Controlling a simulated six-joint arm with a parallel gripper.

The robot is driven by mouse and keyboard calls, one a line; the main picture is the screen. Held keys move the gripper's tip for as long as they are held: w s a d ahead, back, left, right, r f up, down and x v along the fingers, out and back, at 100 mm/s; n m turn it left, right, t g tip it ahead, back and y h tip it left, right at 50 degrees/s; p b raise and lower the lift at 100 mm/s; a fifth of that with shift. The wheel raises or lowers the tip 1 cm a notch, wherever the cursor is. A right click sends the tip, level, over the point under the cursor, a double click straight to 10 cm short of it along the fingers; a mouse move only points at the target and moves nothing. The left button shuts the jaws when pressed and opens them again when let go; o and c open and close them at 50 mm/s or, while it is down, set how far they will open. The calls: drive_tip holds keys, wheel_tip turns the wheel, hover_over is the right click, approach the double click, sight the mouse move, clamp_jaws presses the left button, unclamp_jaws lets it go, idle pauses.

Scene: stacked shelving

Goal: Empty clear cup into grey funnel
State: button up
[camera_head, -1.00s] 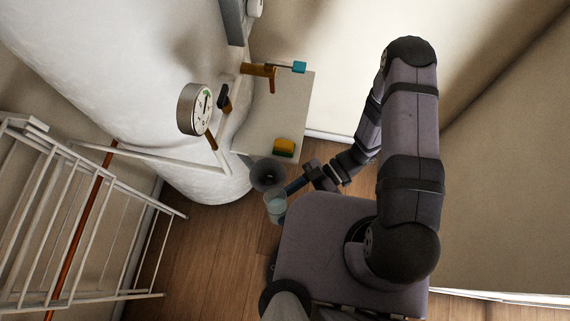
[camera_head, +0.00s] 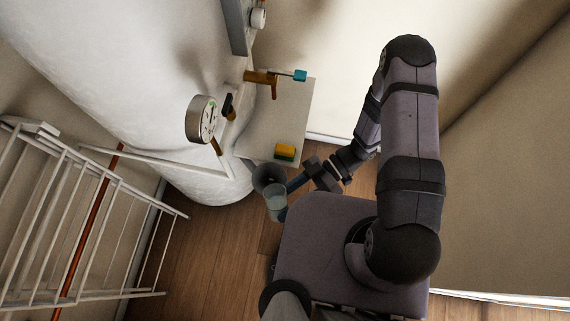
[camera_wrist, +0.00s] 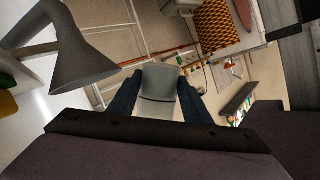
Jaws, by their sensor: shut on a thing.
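The clear cup (camera_head: 275,201) is held in my gripper (camera_head: 286,190), just in front of the grey funnel (camera_head: 268,177) in the head view. In the wrist view the cup (camera_wrist: 159,88) sits between the two dark fingers of my gripper (camera_wrist: 160,95), which are shut on it. A level line shows inside the cup. The grey funnel (camera_wrist: 80,66) is to the left of the cup in the wrist view, with its wide mouth low and its spout up in the picture. Cup and funnel look apart there; in the head view they overlap.
A white shelf (camera_head: 290,115) holds a yellow-green sponge (camera_head: 285,151), and a brown tap-like part (camera_head: 262,78) with a blue end is above it. A round gauge (camera_head: 203,119) is on the white tank (camera_head: 120,70). A white wire rack (camera_head: 70,225) stands at left.

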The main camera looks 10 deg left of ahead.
drive_tip(key=shift+w+a+r+m+g, duration=0.2)
drive_tip(key=shift+w+r+m+g, duration=0.1)
drive_tip(key=shift+w+m+g, duration=0.25)
drive_tip(key=shift+r+m, duration=0.35)
drive_tip(key=shift+m, duration=0.1)
drive_tip(key=shift+m+g, duration=0.25)
drive_tip(key=shift+m, duration=0.05)
drive_tip(key=shift+s+f+m+g+b, duration=0.2)
drive_tip(key=shift+f+m+g+b, duration=0.3)
drive_tip(key=shift+m+b, duration=0.75)
drive_tip(key=shift+r+m+g+y+b, duration=0.35)
drive_tip(key=shift+r+m+g, duration=0.2)
drive_tip(key=shift+m, duration=0.3)
drive_tip(key=shift+w, duration=0.1)
drive_tip(key=shift+w+a+r+m, duration=0.1)
drive_tip(key=shift+w+r+m, duration=0.1)
drive_tip(key=shift+m, duration=0.1)
drive_tip(key=shift+w+a+r+m+b, duration=0.1)
drive_tip(key=shift+w+r+m+b, duration=0.1)
drive_tip(key=shift+m+b, duration=0.1)
